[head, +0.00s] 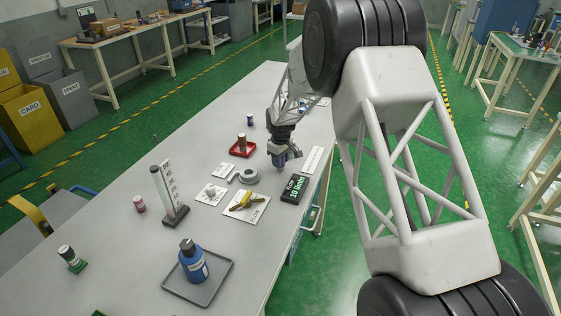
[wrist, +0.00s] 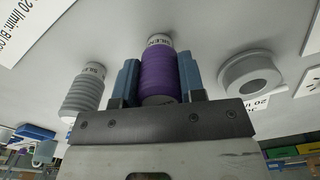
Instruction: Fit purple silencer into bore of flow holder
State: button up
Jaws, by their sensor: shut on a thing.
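The purple silencer (wrist: 160,75) is a ribbed cylinder with a pale lettered end. My gripper (wrist: 159,82) is shut on it, one blue finger on each side; the silencer is clear of any bore. In the head view my gripper (head: 280,158) hangs low over the far right part of the table, with a little purple showing between the fingers. A grey ring with a round bore (wrist: 233,72) stands to the right of the silencer in the wrist view, apart from it. A grey ring-shaped part (head: 249,175) also shows left of my gripper in the head view. I cannot tell which part is the flow holder.
A grey ribbed silencer (wrist: 83,95) stands left of the purple one. The black flow display box (head: 293,190) and a white card with a yellow part (head: 260,212) lie nearby. A red tray (head: 236,152), a column stand (head: 176,217) and a blue bottle (head: 193,268) occupy the table.

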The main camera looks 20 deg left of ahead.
jog(key=shift+r, duration=0.4)
notch_tip(320, 180, up, 3)
jog(key=shift+f, duration=0.1)
jog(key=s+d, duration=0.3)
jog(key=s, duration=0.1)
jog(key=s+d+r, duration=0.1)
jog(key=s+d, duration=0.1)
jog(key=s, duration=0.3)
jog(key=s+d, duration=0.3)
jog(key=s, duration=0.1)
jog(key=shift+s+d+r, duration=0.15)
jog(key=shift+s+d, duration=0.05)
jog(key=shift+d, duration=0.15)
jog(key=s+a+r, duration=0.1)
jog(key=s+a, duration=0.6)
jog(key=a, duration=0.1)
jog(key=shift+s+m, duration=0.2)
jog(key=shift+m, duration=0.2)
jog(key=w+a, duration=0.3)
jog(key=w+a+f, duration=0.1)
jog(key=w+a, duration=0.2)
jog(key=w, duration=0.1)
jog(key=w+a, duration=0.3)
jog(key=w, duration=0.1)
jog(key=shift+w+a+f, duration=0.2)
jog(key=shift+w+a, duration=0.05)
jog(key=shift+a, duration=0.1)
dwell(0.6)
